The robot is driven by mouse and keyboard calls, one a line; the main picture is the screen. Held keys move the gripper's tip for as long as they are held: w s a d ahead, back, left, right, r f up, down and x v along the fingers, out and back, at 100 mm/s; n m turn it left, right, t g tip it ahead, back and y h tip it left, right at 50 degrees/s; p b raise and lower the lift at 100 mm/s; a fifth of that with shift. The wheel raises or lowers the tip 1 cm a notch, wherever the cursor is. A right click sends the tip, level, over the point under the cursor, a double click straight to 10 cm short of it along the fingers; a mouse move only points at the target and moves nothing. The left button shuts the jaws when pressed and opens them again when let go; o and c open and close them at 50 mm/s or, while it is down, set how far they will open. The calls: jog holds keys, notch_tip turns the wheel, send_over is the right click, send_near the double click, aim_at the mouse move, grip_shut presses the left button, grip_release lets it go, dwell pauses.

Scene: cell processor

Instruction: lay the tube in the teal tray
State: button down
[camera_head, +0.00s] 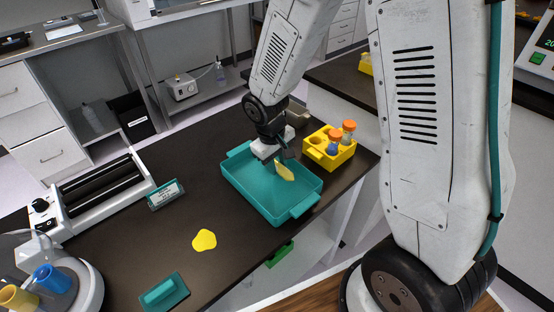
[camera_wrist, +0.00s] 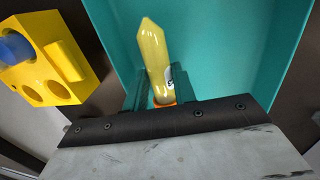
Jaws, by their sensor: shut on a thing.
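The tube (camera_wrist: 153,55) is a yellow-filled conical tube with an orange cap and a small white label. My gripper (camera_wrist: 163,92) is shut on it near the cap end, and the tip points away from the gripper. In the head view the tube (camera_head: 285,172) shows tilted over the teal tray (camera_head: 295,211). The teal tray is open and shallow, with a handle at each end, and also fills much of the wrist view (camera_wrist: 235,50). My gripper (camera_head: 279,160) is over the tray's back part. I cannot tell whether the tube touches the tray floor.
A yellow rack (camera_head: 317,157) with orange-capped tubes stands close behind the tray on the right.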

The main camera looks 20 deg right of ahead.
jog(key=c, duration=1.1)
grip_release()
jog(key=shift+o, duration=0.2)
jog(key=shift+a+r, duration=0.2)
jog(key=shift+r, duration=1.1)
jog(key=shift+a+r, duration=0.15)
jog(key=shift+r, duration=1.1)
jog(key=shift+a+r, duration=0.2)
jog(key=shift+r, duration=1.1)
